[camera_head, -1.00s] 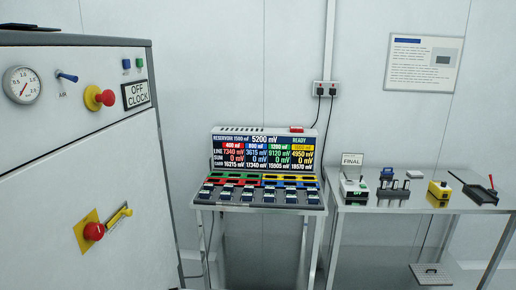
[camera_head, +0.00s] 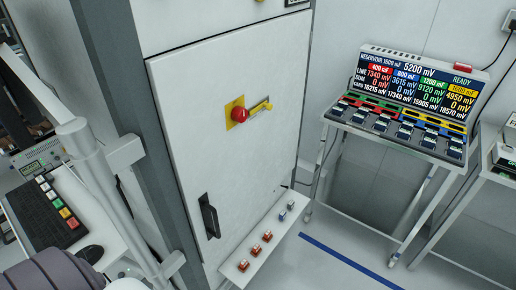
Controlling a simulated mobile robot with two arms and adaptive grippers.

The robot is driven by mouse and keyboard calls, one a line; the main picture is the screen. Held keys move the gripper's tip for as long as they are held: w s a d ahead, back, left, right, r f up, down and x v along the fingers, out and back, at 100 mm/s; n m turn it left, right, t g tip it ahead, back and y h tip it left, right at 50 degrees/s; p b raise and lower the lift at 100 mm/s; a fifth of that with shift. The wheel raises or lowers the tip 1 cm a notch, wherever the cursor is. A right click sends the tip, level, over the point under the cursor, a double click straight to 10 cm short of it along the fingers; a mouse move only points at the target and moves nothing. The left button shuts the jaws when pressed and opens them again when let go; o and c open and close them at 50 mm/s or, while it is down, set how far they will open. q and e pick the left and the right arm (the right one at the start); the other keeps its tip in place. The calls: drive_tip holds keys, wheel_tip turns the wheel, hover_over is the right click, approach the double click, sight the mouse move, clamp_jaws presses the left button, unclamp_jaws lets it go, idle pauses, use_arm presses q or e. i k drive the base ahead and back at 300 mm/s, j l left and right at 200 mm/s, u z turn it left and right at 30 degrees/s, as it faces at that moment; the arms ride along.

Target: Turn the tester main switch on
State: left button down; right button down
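A red rotary knob on a yellow plate, with a yellow lever (camera_head: 260,107) pointing right and slightly up, is on the white cabinet door (camera_head: 220,160) in the head view. This looks like the main switch (camera_head: 239,114); no on or off marking is readable. Neither of my grippers shows in the view, and nothing touches the switch.
A black door handle (camera_head: 209,216) is below the switch. A low white shelf (camera_head: 258,242) with several small red and blue blocks stands at the cabinet's foot. A tester bench with a lit display (camera_head: 415,82) stands right. A keyboard (camera_head: 45,212) is at left.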

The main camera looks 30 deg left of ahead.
sight(240, 114)
drive_tip(key=u, duration=0.8)
drive_tip(key=i+l+u, duration=0.25)
drive_tip(key=u, duration=0.15)
drive_tip(key=i+l+u, duration=0.15)
drive_tip(key=l+u, duration=0.3)
drive_tip(key=i+l+u, duration=0.1)
drive_tip(key=l+u, duration=0.3)
